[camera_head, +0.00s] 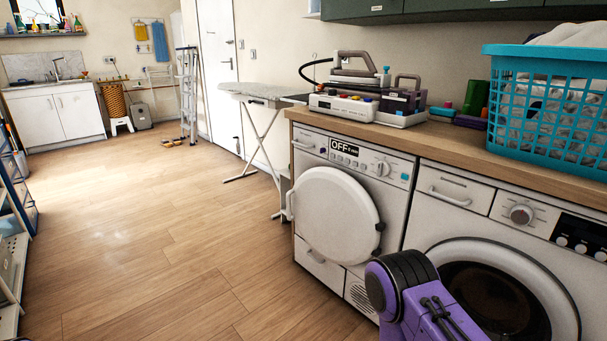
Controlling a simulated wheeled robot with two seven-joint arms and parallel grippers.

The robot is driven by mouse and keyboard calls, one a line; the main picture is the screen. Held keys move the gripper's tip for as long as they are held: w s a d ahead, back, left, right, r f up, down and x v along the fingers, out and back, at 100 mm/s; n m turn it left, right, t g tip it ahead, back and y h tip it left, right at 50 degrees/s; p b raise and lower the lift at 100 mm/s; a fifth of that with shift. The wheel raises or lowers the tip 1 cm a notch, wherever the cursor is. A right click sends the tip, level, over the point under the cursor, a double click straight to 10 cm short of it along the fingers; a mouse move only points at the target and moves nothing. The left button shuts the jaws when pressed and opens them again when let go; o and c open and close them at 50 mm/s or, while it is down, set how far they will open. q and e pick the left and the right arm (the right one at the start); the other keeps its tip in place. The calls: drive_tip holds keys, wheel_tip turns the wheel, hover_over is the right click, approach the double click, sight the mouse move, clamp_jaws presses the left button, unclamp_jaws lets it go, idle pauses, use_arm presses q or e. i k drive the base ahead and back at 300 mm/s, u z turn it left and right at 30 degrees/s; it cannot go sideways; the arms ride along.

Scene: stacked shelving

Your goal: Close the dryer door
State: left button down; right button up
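The dryer (365,165) appears to be the white machine on the left under the wooden counter, with a small display reading OFF. Its round white dryer door (335,215) has hinges on the right and a handle (288,205) at the left edge. The door seems to stand slightly ajar, its left edge reaching out past the machine's left side; the exact gap is hard to tell. A purple and black link of my arm is at the bottom right, in front of the machines. Neither of my grippers is in view.
A washing machine (455,200) with a dark round window stands to the right. The counter (450,148) holds a steam iron station (358,95) and a turquoise laundry basket (545,115). An ironing board (260,92) stands behind the dryer. The wooden floor (170,240) on the left is clear.

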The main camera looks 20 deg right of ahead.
sight(336, 218)
drive_tip(key=z, duration=0.5)
drive_tip(key=i, duration=1.2)
drive_tip(key=z, duration=0.95)
drive_tip(key=i, duration=0.3)
